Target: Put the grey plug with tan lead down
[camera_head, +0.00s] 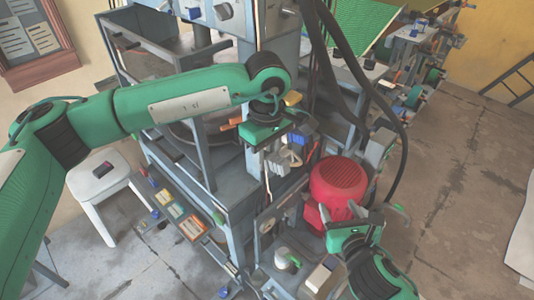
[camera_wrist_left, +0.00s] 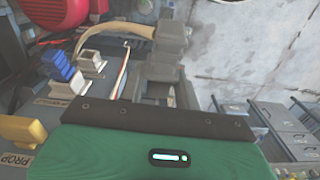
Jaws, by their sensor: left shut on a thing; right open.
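My left gripper (camera_head: 268,140) is shut on the grey plug (camera_wrist_left: 173,38), holding it above the machine's front ledge. In the left wrist view the plug sits at the far end of the fingers (camera_wrist_left: 165,85). Its tan lead (camera_wrist_left: 122,29) arches off to the left, toward a pale socket block (camera_wrist_left: 90,62). A blue connector (camera_wrist_left: 62,65) stands beside that block, apart from the held plug. My right gripper (camera_head: 342,222) is open, in front of the red domed motor (camera_head: 338,180). The plug's underside is hidden.
A yellow part (camera_wrist_left: 22,130) with a "PROP" label lies near the left gripper. A lower shelf (camera_head: 172,205) holds several coloured boxes. A white stool (camera_head: 98,188) stands at left. Dark hoses hang right of the left gripper.

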